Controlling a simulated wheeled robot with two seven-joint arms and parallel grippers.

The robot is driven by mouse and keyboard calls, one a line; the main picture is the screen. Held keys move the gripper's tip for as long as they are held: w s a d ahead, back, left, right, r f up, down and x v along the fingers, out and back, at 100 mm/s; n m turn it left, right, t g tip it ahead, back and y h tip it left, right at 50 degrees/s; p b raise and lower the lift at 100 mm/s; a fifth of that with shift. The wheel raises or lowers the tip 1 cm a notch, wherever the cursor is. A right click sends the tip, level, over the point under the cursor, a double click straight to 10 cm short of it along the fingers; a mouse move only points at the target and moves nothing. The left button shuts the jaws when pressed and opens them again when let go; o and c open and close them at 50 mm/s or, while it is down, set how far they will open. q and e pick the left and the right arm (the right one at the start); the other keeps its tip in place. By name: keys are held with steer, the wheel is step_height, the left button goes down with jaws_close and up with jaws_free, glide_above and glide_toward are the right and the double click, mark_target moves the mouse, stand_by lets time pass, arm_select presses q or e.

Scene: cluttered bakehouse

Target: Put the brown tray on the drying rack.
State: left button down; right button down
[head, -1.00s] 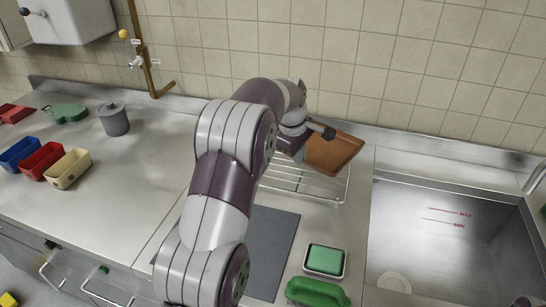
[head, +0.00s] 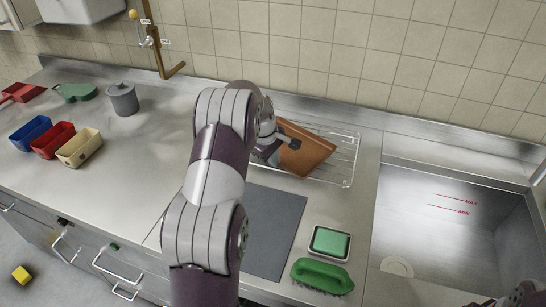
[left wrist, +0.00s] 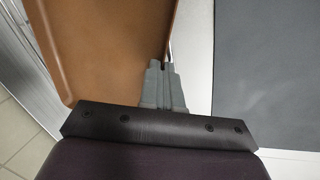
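The brown tray (head: 308,155) is tilted and hangs over the left part of the wire drying rack (head: 350,160). The tray hides part of the rack, and I cannot tell if they touch. My left gripper (head: 290,138) is at the tray's left edge. In the left wrist view the gripper's fingers (left wrist: 162,68) are closed together on the edge of the tray (left wrist: 105,45). A dark part at the bottom right corner of the head view seems to be my right arm, and its fingers cannot be made out.
A grey mat (head: 272,232) lies in front of the rack. A green sponge in a dish (head: 330,242) and a green brush (head: 322,276) are nearer. The sink (head: 450,235) is to the right. The tiled wall is behind.

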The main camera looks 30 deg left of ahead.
arm_select(q)
steer(key=c, duration=1.4)
jaws_free()
steer(key=shift+o, duration=0.2)
steer(key=v, duration=1.2)
steer(key=shift+b, duration=0.3)
steer(key=shift+r, duration=0.1)
